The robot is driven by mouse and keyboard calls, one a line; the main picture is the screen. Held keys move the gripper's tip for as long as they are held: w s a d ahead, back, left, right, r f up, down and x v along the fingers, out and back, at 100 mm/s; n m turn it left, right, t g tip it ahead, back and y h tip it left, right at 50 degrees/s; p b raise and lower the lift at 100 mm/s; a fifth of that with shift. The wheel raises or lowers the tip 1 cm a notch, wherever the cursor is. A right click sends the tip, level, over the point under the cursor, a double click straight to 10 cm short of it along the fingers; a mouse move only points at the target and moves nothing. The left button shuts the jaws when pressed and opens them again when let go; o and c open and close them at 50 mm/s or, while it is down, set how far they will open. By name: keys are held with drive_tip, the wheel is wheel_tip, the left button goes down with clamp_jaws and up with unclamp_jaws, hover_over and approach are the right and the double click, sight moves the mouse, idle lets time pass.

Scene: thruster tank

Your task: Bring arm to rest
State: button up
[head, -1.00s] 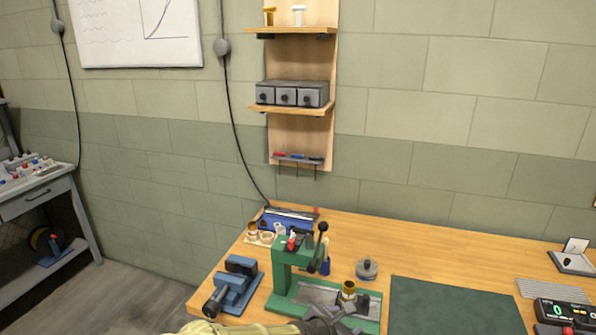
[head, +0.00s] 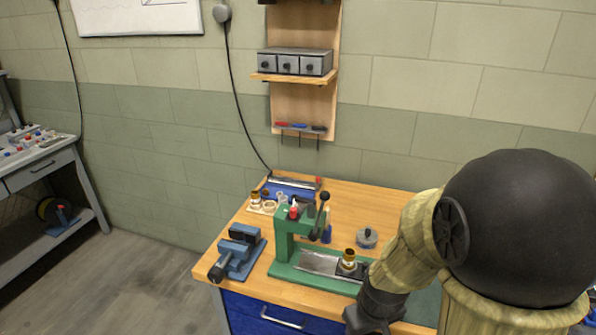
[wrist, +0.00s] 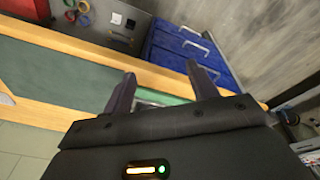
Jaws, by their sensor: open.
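My arm (head: 410,240) fills the right side of the head view, with a large dark rounded joint and tan links. Its lower end reaches down over the bench's front edge, to the right of the green press (head: 285,245). In the wrist view my gripper (wrist: 162,78) shows two dark fingers standing wide apart with nothing held between them. A strip of green shows beyond the gap. In the head view the fingertips are not clearly visible.
The wooden bench (head: 345,195) carries a blue vise (head: 238,252), a brass part (head: 348,257) on the press, and a grey round part (head: 367,238). My arm largely hides the green mat (wrist: 60,80). Blue drawers (head: 270,312) sit below. Open floor lies left.

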drive_tip(key=r+m, duration=0.1)
drive_tip(key=s+r+m, duration=0.2)
drive_tip(key=r, duration=0.1)
drive_tip(key=shift+d+m+t, duration=0.3)
drive_tip(key=shift+d, duration=0.1)
